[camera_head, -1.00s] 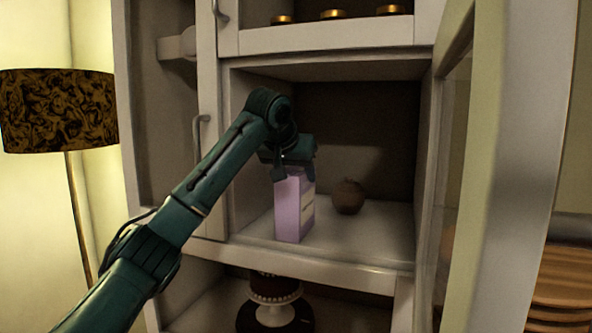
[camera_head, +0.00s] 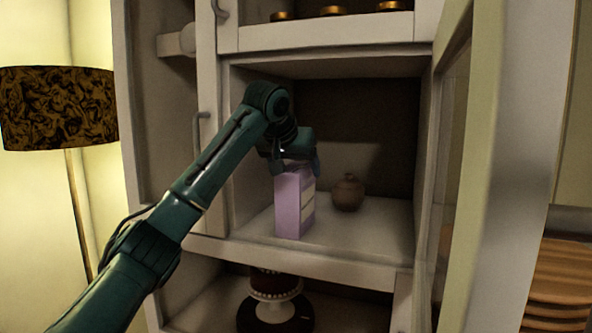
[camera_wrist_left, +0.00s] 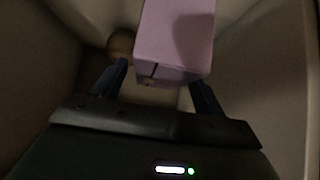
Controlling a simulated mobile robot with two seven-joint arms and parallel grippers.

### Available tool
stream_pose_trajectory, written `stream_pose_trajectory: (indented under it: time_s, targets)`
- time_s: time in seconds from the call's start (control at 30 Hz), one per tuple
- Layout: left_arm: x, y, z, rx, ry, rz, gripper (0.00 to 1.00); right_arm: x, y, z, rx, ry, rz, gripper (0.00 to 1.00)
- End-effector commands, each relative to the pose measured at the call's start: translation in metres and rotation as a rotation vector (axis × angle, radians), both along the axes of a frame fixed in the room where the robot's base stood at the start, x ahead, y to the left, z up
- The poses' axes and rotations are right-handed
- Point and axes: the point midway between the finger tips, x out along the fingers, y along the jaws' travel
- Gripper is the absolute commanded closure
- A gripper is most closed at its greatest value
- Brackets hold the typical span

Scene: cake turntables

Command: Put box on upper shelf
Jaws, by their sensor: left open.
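A light purple box (camera_head: 293,203) with a pale label on its side stands upright on the shelf (camera_head: 375,232) of the open cabinet compartment. My left gripper (camera_head: 297,167) is at the top of the box, pointing down, with its fingers open on either side. In the left wrist view the box (camera_wrist_left: 175,40) shows just beyond and between the two spread fingers (camera_wrist_left: 158,88), with gaps beside it. My right gripper is in neither view.
A round brown pot (camera_head: 347,194) stands right of the box on the same shelf. A glass door (camera_head: 455,170) stands open at the right. Gold-lidded items (camera_head: 333,11) are above; a cake stand (camera_head: 274,297) is below. A lamp (camera_head: 58,108) stands left.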

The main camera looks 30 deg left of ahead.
Motion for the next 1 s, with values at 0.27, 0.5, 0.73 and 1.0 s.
stream_pose_trajectory:
  time_s: [0.27, 0.5, 0.73, 1.0]
  targets:
    - [-0.039, -0.010, 0.039, 0.000, -0.006, -0.001, 0.29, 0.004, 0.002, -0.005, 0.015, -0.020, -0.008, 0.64]
    - [-0.068, -0.017, 0.069, 0.001, -0.003, -0.001, 0.29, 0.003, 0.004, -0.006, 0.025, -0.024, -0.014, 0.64]
    - [-0.078, -0.019, 0.079, 0.001, 0.000, 0.001, 0.29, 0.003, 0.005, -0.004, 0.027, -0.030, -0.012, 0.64]
    - [-0.078, -0.019, 0.079, 0.000, 0.000, 0.000, 0.29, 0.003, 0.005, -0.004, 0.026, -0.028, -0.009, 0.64]
